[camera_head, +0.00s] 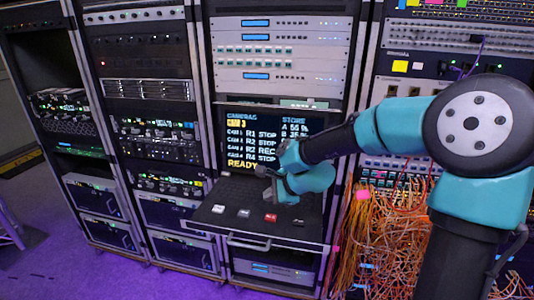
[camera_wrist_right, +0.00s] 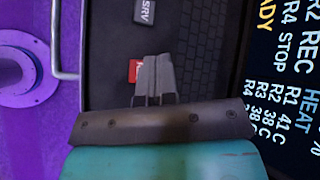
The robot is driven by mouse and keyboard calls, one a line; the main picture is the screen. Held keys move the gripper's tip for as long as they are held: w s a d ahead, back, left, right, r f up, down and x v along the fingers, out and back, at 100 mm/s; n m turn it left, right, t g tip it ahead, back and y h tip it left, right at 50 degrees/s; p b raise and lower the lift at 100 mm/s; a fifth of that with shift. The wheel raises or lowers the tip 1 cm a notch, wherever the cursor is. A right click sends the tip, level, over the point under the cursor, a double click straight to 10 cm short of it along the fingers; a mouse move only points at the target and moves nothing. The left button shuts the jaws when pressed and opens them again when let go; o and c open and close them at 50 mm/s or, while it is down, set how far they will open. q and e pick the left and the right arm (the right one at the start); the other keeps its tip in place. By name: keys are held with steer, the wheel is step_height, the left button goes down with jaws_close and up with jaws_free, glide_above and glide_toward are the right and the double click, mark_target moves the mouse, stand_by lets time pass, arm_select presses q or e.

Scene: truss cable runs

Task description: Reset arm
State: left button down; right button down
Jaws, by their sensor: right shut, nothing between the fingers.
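My right gripper (camera_head: 268,192) is over a pulled-out black console drawer (camera_head: 238,236) in the middle rack. Its fingers are shut with nothing between them; they also show in the right wrist view (camera_wrist_right: 154,75). A red key (camera_head: 271,217) sits on the drawer. In the right wrist view the red key (camera_wrist_right: 134,71) is partly hidden behind the fingers; I cannot tell whether they touch it. A pale key (camera_wrist_right: 144,12) reading "SRV" lies beyond it. A screen (camera_head: 262,140) behind the drawer shows camera states and "READY". My left gripper is not in view.
A metal handle (camera_head: 262,245) runs along the drawer's front edge. Orange cables (camera_head: 385,240) hang in a dense tangle at the right, close to my right arm. Racks of equipment (camera_head: 150,90) stand at the left. The purple floor (camera_head: 60,255) in front is mostly clear.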

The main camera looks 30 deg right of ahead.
steer(key=shift+a, duration=0.1)
stand_by(0.3)
steer(key=a+f+n, duration=0.1)
steer(key=a+f, duration=0.1)
steer(key=a, duration=0.3)
steer(key=a+f+n, duration=0.1)
steer(key=a+f, duration=0.1)
steer(key=a, duration=0.3)
steer(key=a+f+n+g+y, duration=0.1)
steer(key=a+f, duration=0.1)
steer(key=a, duration=0.4)
steer(key=shift+w+a, duration=0.1)
steer(key=shift+w, duration=0.1)
steer(key=s+a+f+n+g, duration=0.1)
steer(key=s+a+f+n, duration=0.2)
steer(key=a+f, duration=0.4)
steer(key=s+d+f+n+g, duration=0.1)
steer(key=s+d+f+n, duration=0.3)
steer(key=f, duration=0.4)
steer(key=s+d+f+n+g+h, duration=0.1)
steer(key=s+d+f+n, duration=0.3)
steer(key=f, duration=0.5)
steer(key=s+d+f+n+g, duration=0.3)
steer(key=s+d+f+n, duration=0.2)
steer(key=s+f, duration=0.2)
step_height(320, 180, down, 2)
steer(key=shift+s+f+h, duration=0.1)
steer(key=shift+s+h, duration=0.25)
steer(key=shift+h, duration=0.05)
